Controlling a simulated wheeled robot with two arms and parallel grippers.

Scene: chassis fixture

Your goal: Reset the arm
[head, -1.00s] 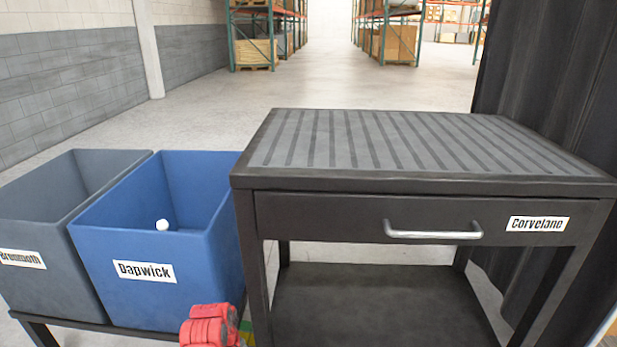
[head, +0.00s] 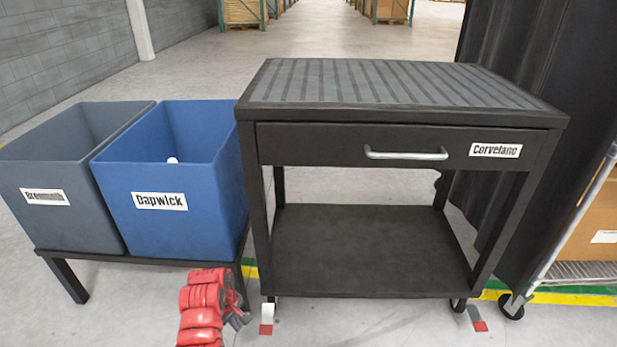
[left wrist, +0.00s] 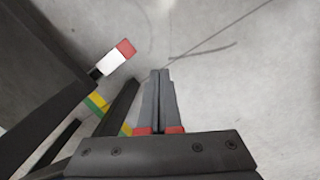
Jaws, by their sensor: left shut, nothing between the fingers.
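My left arm comes in at the bottom of the head view, red and jointed, with the dark left gripper (head: 240,314) low beside the cart's front left leg. In the left wrist view the left gripper's two grey fingers (left wrist: 159,78) lie together, shut and empty, above bare floor. My right gripper is in neither view.
The dark cart (head: 408,140) has a shut drawer labelled Corvelano and a lower shelf. A blue bin (head: 158,233) labelled Dapwick, holding a white ball (head: 172,160), and a grey bin (head: 75,228) stand on a low stand at left. Cardboard (head: 590,225) sits on a rack at right.

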